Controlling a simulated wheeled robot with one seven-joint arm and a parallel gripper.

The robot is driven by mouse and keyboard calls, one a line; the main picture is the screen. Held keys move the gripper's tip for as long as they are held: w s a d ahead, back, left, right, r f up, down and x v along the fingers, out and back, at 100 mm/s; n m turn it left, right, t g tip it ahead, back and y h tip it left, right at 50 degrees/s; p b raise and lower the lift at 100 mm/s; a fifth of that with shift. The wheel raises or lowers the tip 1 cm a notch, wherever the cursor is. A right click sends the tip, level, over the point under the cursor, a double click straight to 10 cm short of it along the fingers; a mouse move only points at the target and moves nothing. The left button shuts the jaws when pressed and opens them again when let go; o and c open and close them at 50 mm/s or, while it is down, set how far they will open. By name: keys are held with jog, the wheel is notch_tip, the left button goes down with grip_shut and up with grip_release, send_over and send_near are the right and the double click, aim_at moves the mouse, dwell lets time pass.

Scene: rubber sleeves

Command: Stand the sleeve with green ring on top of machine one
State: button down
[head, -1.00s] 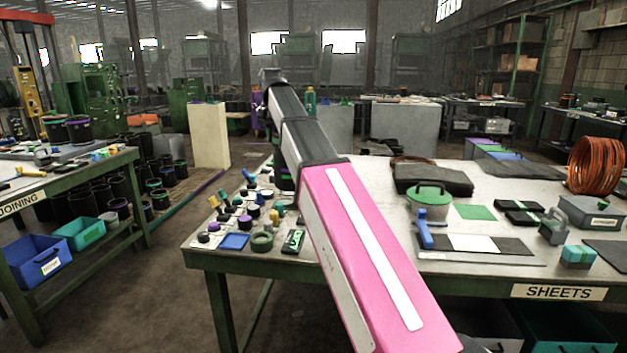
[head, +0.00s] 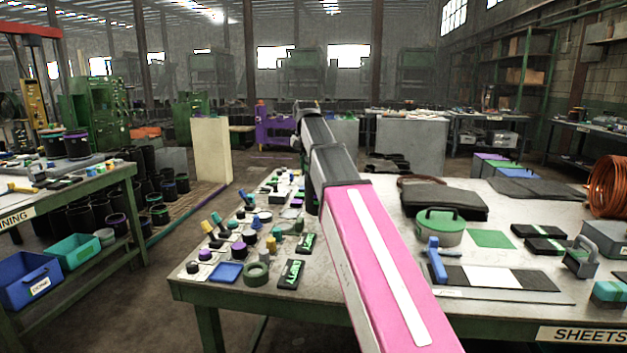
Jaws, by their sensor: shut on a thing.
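My pink and black arm crosses the middle of the head view and hides its own far end. My gripper and its fingers do not show. A narrow dark shape (head: 312,192) shows along the left side of my arm, partly hidden by it; I cannot tell whether it is a sleeve or a part of me. A green machine (head: 97,112) stands at the back left and a purple one (head: 276,131) behind my arm. No number is readable on either, so I cannot tell which is machine one.
The sheets table (head: 462,308) fills the right, with small parts at its left end and a green-lidded pot (head: 438,228). The left table (head: 108,178) has dark sleeves on it and several below. A pale block (head: 211,150) stands beyond the floor aisle between them.

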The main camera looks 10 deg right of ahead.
notch_tip(320, 180, down, 6)
jog(key=d, duration=0.2)
jog(key=shift+w+d+r, duration=0.2)
jog(key=shift+d, duration=0.15)
jog(key=c, duration=1.1)
grip_release()
jog(key=shift+f, duration=0.1)
jog(key=shift+c, duration=0.2)
